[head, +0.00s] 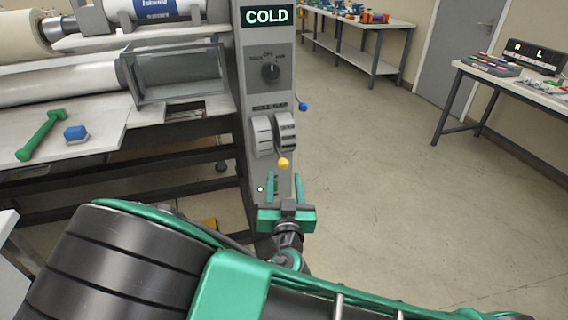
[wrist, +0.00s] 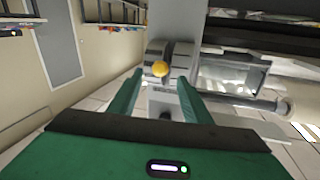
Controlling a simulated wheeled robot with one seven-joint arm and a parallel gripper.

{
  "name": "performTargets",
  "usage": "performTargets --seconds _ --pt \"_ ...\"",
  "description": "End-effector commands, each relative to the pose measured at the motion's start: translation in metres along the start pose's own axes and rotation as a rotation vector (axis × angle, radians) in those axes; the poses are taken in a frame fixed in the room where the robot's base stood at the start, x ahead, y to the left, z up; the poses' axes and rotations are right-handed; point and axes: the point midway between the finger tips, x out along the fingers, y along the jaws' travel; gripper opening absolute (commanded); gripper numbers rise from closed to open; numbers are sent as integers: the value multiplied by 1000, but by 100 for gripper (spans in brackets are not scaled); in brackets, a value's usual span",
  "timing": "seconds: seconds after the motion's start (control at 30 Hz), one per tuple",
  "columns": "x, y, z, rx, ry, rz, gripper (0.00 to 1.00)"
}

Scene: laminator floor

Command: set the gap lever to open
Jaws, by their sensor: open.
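A lever with a yellow ball knob (head: 283,162) sticks out low from the grey control column (head: 256,90) of the laminator, at a pair of rounded grey housings (head: 274,133). A second lever with a blue knob (head: 302,106) is higher on the column's right side. I cannot read which one is marked as the gap lever. My gripper (head: 284,181) is open and empty, just below the yellow knob. In the wrist view the yellow knob (wrist: 160,69) appears between and beyond my gripper's fingertips (wrist: 160,84), not clasped.
The column carries a COLD display (head: 267,16) and a black rotary knob (head: 270,72). The floor right of the column is clear. Benches stand farther back.

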Motion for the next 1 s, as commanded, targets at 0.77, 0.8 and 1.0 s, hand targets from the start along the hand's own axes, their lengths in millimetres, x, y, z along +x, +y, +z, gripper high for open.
performTargets --seconds 0.77,0.8,1.0 --pt "84 1 -1 1 1 1 44" --pt "84 0 -1 1 1 1 44" --pt "83 0 -1 1 1 1 28"
